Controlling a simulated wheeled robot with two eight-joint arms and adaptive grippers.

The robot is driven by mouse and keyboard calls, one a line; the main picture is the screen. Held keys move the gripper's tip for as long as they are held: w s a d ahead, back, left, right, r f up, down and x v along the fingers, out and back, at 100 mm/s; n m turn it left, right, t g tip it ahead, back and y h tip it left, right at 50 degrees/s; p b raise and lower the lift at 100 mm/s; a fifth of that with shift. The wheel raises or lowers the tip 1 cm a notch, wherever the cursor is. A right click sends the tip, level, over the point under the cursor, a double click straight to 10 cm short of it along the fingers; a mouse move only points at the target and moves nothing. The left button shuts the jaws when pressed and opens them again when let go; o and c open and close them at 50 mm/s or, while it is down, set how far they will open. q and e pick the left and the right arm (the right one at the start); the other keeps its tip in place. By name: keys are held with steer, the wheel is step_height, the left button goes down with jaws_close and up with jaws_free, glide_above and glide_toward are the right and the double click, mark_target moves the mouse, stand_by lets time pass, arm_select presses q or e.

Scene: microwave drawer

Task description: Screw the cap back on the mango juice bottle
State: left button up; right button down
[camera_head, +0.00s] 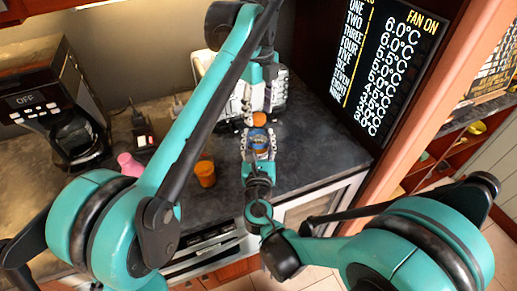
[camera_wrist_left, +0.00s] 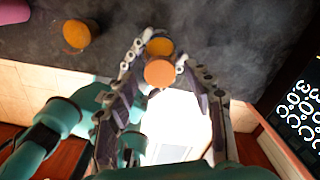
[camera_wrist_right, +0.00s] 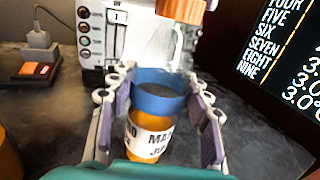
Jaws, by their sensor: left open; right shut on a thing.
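The mango juice bottle (camera_wrist_right: 150,140), orange with a white label and a blue band near its top, stands between the fingers of my right gripper (camera_wrist_right: 158,82). That gripper is shut on it. In the head view the right gripper (camera_head: 259,140) is over the counter. The orange cap (camera_head: 259,119) shows above the bottle, just below my open left gripper (camera_head: 262,103). It also shows at the top of the right wrist view (camera_wrist_right: 183,10) and as a disc in the left wrist view (camera_wrist_left: 159,72).
An orange cup (camera_head: 205,173) and a pink object (camera_head: 130,164) stand left on the dark counter (camera_head: 310,160). A coffee maker (camera_head: 65,115) is at the far left. A white appliance (camera_wrist_right: 100,35) stands behind the bottle. A display panel (camera_head: 390,60) is on the right.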

arm_select(q)
steer(key=shift+r, duration=1.65)
steer(key=shift+c, duration=0.3)
steer(key=n, duration=0.4)
steer(key=shift+r, duration=0.35)
steer(key=n, duration=0.4)
steer(key=r+n, duration=0.1)
steer(key=n, duration=0.9)
steer(key=shift+r, duration=0.4)
steer(key=n, duration=0.4)
steer(key=shift+r, duration=0.3)
steer(key=n, duration=0.4)
steer(key=shift+r+n, duration=0.2)
steer(key=shift+n, duration=0.1)
